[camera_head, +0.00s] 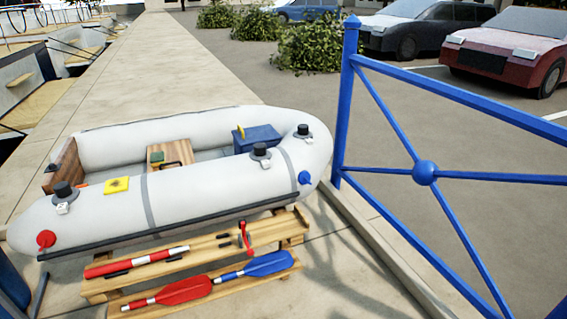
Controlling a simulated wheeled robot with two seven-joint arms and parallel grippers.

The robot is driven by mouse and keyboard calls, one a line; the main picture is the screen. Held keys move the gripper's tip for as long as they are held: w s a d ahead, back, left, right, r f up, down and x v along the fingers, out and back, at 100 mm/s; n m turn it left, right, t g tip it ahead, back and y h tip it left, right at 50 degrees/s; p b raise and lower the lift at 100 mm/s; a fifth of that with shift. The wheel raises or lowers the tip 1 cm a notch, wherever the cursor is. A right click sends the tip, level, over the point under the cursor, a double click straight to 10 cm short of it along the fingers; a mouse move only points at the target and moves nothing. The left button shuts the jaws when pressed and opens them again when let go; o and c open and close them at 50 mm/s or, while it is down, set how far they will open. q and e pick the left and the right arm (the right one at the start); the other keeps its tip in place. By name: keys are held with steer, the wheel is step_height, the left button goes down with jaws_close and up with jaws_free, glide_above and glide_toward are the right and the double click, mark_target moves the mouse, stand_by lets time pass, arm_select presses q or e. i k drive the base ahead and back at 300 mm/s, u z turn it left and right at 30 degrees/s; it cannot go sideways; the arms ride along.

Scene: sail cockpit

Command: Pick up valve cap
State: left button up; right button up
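A grey inflatable dinghy (190,190) sits on a wooden pallet stand. Three black round cap-like pieces stand upright on its near tube: one at the left (63,189), one right of the middle (260,150) and one at the right end (302,131). Each has a small white tag beside it. A red round piece (46,239) is on the left end of the tube and a blue one (305,177) on the right end. I cannot tell which of these is the valve cap. Neither of my grippers is in view.
The wooden stand (205,249) holds a red-and-white tube (137,262), a red paddle (184,291) and a blue paddle (266,265). A blue railing (345,100) runs along the right. A blue box (257,139) sits in the dinghy. Open pavement (130,70) lies behind.

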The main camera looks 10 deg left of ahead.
mark_target(303, 129)
steer(key=z, duration=0.1)
steer(key=i, duration=1.2)
steer(key=u, duration=1.2)
